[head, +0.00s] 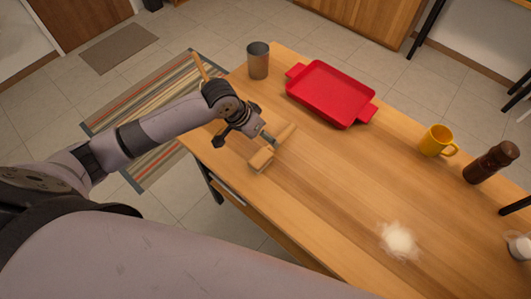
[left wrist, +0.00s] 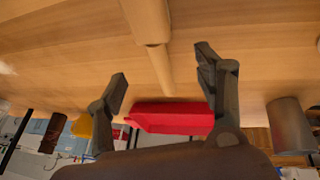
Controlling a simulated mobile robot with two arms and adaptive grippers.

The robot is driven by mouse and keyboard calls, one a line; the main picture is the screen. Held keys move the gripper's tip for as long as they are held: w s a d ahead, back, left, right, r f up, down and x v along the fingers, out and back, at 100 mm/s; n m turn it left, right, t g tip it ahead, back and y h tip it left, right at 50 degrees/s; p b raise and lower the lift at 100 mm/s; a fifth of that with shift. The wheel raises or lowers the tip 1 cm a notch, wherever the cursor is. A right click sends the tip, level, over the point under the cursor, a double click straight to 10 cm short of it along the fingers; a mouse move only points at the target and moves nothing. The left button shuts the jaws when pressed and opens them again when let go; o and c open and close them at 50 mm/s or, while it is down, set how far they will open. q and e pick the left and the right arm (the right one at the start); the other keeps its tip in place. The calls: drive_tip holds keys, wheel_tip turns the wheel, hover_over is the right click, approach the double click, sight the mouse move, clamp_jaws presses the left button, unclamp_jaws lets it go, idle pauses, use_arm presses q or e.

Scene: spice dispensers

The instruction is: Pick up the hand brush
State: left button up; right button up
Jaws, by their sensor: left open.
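The hand brush, with a light wooden block (head: 261,159) and a rounded wooden handle (head: 287,132), lies on the wooden table near its left edge. It also shows in the left wrist view (left wrist: 148,20), with its handle running between my fingers in the picture. My left gripper (head: 250,132) is open and empty, close to the brush at its handle side. In the left wrist view my two dark fingers (left wrist: 163,75) are spread wide. I cannot tell whether they touch the handle. The brush's bristles are hidden. My right gripper is not in view.
On the table (head: 330,190) are a red tray (head: 330,94), a grey cup (head: 258,60), a yellow mug (head: 436,141), a brown grinder (head: 491,163) and a white powdery pile (head: 398,240). A thin wooden stick (head: 198,66) shows behind my arm. The table's middle is clear.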

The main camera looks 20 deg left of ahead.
sight(270, 146)
use_arm(q)
drive_tip(key=p+x, duration=0.1)
drive_tip(key=x, duration=0.4)
drive_tip(key=shift+s+d+f, duration=0.1)
drive_tip(key=shift+d+f, duration=0.05)
drive_tip(key=shift+f, duration=0.1)
drive_tip(key=shift+d+f, duration=0.15)
drive_tip(key=shift+f, duration=0.35)
drive_tip(key=shift+c, duration=0.4)
drive_tip(key=c, duration=0.4)
clamp_jaws()
drive_tip(key=shift+r, duration=0.1)
wheel_tip(270, 146, up, 20)
drive_tip(key=b, duration=0.1)
